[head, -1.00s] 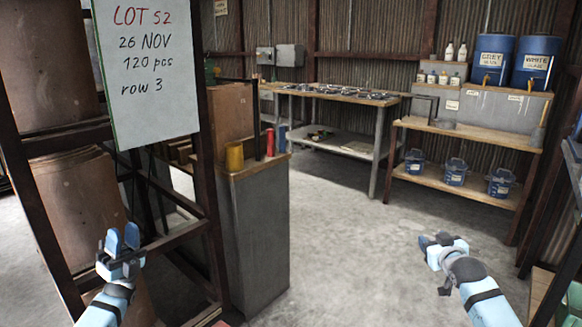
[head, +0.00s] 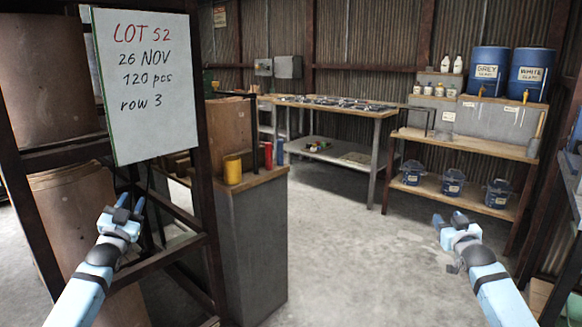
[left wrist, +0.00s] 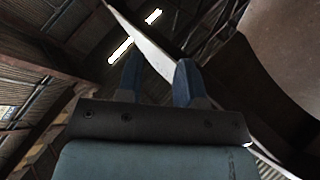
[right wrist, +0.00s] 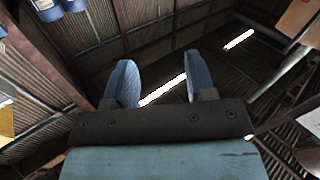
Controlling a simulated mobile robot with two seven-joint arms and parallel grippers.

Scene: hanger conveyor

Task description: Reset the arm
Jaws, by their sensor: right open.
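My left gripper (head: 130,205) is raised at the left of the head view, in front of the dark rack. In the left wrist view its two blue fingers (left wrist: 158,80) stand apart with nothing between them. My right gripper (head: 449,220) is at the right of the head view, over bare floor. In the right wrist view its fingers (right wrist: 158,80) are apart and empty. Both wrist views look up towards the roof.
A rack (head: 180,245) with a white sign (head: 145,85) stands close on the left. Beside it is a grey cabinet (head: 252,250) with a yellow cup (head: 232,170). A workbench (head: 340,108) and a shelf with blue buckets (head: 452,183) stand behind. The middle floor (head: 350,260) is clear.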

